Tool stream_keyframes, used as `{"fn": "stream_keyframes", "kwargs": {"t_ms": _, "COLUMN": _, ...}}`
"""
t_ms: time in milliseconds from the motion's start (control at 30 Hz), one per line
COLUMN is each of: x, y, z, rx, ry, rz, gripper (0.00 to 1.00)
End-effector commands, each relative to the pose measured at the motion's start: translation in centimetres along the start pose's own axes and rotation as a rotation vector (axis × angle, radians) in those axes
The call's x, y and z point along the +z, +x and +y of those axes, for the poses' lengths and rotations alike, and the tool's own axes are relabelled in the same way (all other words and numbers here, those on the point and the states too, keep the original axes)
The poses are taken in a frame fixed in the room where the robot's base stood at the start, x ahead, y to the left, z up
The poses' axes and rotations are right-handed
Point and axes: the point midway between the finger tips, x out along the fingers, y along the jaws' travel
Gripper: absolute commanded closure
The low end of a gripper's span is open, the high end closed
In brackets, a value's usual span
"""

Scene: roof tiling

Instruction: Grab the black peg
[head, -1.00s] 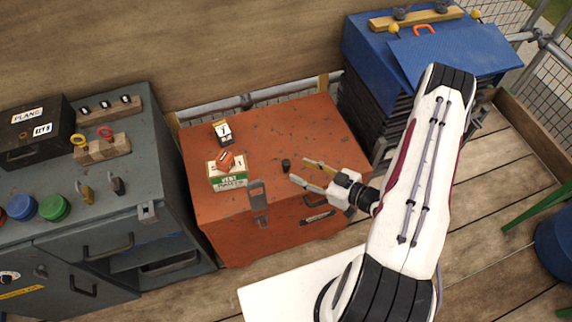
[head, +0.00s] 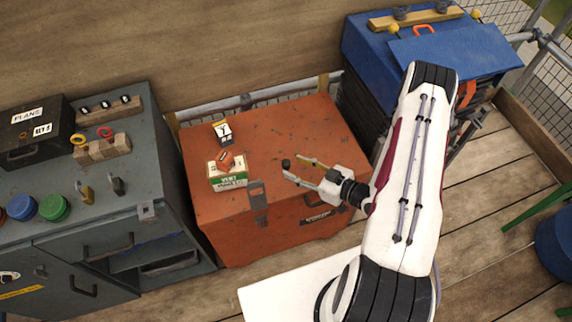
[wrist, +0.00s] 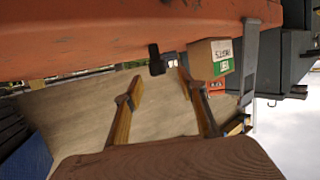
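The black peg (head: 286,164) is a small dark cylinder standing on top of the orange chest (head: 275,215). In the wrist view, which is upside down, the peg (wrist: 156,60) stands out from the orange surface (wrist: 90,40). My gripper (head: 291,166) is open, its two yellowish fingers low over the chest top and pointing left at the peg. In the wrist view the peg lies between the lines of my two fingertips (wrist: 160,76), at or just beyond them. I cannot tell whether either finger touches it. Nothing is held.
A white and green box (head: 228,172) with a small orange block on it stands left of the peg. A black and white item (head: 222,132) stands behind that. A grey cabinet (head: 110,215) is at left and a blue box (head: 455,55) at back right. The chest top around the peg is clear.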

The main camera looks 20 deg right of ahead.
Motion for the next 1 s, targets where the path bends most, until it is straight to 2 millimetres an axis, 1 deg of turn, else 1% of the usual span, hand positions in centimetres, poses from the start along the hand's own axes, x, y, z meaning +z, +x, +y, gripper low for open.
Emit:
{"fn": "stream_keyframes", "kwargs": {"t_ms": 267, "x": 0.0, "y": 0.3, "z": 0.0, "rx": -0.001, "ry": -0.001, "rz": 0.000, "gripper": 0.60}}
{"fn": "stream_keyframes", "kwargs": {"t_ms": 467, "x": 0.1, "y": 1.7, "z": 0.0, "rx": -0.003, "ry": 0.000, "rz": -0.001, "gripper": 0.60}}
{"fn": "stream_keyframes", "kwargs": {"t_ms": 733, "x": 0.2, "y": 4.2, "z": 0.2, "rx": -0.003, "ry": -0.001, "rz": 0.000, "gripper": 0.60}}
{"fn": "stream_keyframes", "kwargs": {"t_ms": 900, "x": 0.1, "y": 5.0, "z": 0.3, "rx": -0.001, "ry": 0.000, "rz": 0.000, "gripper": 0.60}}
{"fn": "stream_keyframes", "kwargs": {"t_ms": 1000, "x": 0.1, "y": 5.2, "z": 0.3, "rx": -0.001, "ry": 0.000, "rz": 0.000, "gripper": 0.60}}
